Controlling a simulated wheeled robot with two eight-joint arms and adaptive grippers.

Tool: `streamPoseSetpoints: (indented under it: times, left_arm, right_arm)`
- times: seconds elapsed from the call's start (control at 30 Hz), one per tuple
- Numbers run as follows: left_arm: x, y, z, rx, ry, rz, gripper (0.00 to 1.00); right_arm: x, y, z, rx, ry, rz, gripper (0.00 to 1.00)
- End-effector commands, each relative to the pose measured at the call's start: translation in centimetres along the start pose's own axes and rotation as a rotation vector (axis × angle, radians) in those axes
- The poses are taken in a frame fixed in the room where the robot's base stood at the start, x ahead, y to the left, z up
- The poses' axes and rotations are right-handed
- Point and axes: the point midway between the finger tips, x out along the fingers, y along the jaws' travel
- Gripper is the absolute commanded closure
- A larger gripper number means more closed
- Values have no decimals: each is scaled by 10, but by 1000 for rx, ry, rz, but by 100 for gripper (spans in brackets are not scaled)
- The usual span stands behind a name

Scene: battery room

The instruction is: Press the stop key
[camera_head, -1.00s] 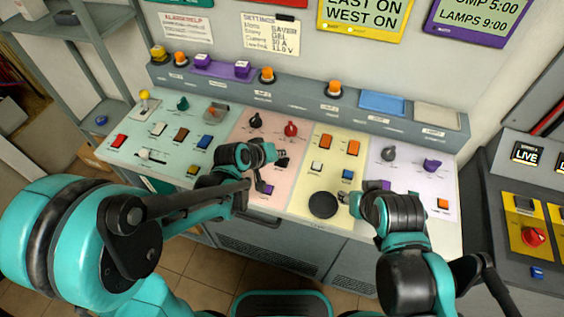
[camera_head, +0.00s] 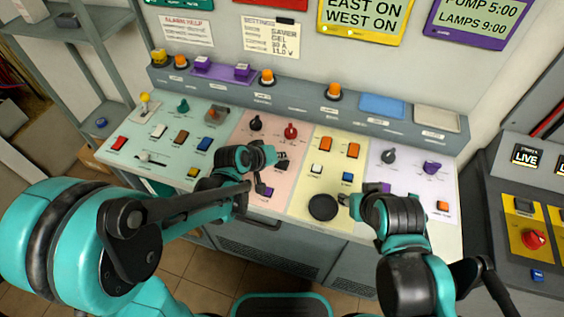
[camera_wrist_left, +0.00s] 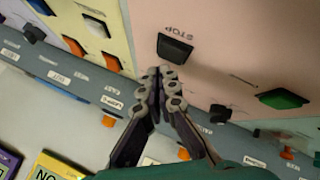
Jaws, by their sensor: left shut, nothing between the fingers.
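The stop key (camera_wrist_left: 175,48) is a black key on the pink panel. Its STOP label appears upside down beyond it in the left wrist view. My left gripper (camera_wrist_left: 164,76) is shut and empty, with its fingertips together just short of the key's near edge in that view. I cannot tell the height of the tips above the panel. In the head view, my left gripper (camera_head: 277,158) is small and dark over the pink panel, and key and fingers are hard to separate there. My right gripper (camera_head: 345,199) is by the yellow panel, its jaws too small to read.
A black round button (camera_head: 323,206) lies close to my right gripper. Orange keys (camera_head: 326,143) sit on the yellow panel. A red knob (camera_head: 291,129) and a black knob (camera_head: 255,122) stand on the pink panel. A raised grey rail with orange lamps (camera_head: 267,76) runs along the back.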

Motion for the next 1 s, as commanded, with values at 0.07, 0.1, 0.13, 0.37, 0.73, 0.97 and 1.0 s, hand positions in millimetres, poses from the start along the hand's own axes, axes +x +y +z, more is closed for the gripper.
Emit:
streamPoseSetpoints:
  times: [0.07,0.1,0.13,0.37,0.73,0.97,1.0]
  left_arm:
    - [0,0,0,0,0,0,100]
    - [0,0,0,0,0,0,100]
    - [0,0,0,0,0,0,100]
    - [4,-3,3,0,0,0,100]
    - [6,-4,4,0,0,0,100]
    - [7,-5,5,0,0,0,100]
    - [7,-5,5,0,0,0,100]
  right_arm:
    - [0,0,0,0,0,0,60]
    - [0,0,0,0,0,0,60]
    - [0,0,0,0,0,0,60]
    - [5,0,4,0,0,0,60]
    - [7,0,5,0,0,0,60]
    - [8,0,6,0,0,0,60]
    - [8,0,6,0,0,0,60]
